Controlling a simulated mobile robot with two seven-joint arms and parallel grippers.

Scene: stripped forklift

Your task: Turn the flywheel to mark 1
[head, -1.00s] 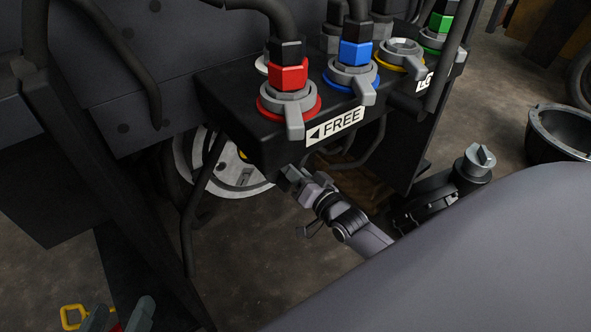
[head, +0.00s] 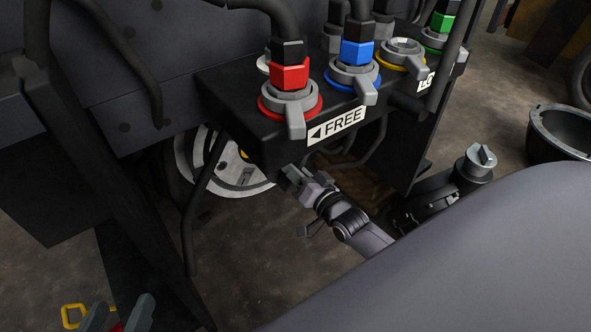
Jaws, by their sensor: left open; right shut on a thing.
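The flywheel (head: 240,180) is a silver disc low behind the black valve block, with a yellow spot near its middle. Its upper part and right side are hidden, and I cannot read a mark 1 on it. My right gripper (head: 284,178) reaches in from the lower right, under the block's front corner, close to the flywheel's right edge. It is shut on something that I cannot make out. My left gripper (head: 119,313) shows only its grey fingertips at the bottom left edge. It is open, with a bit of red between the fingers.
The black valve block (head: 240,125) carries red, blue, yellow and green couplings and a "FREE" label (head: 337,125). A dark frame post (head: 110,180) and a thin bar (head: 203,200) stand left of the flywheel. A yellow loop (head: 72,315) lies bottom left. A dark bowl (head: 560,135) is at right.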

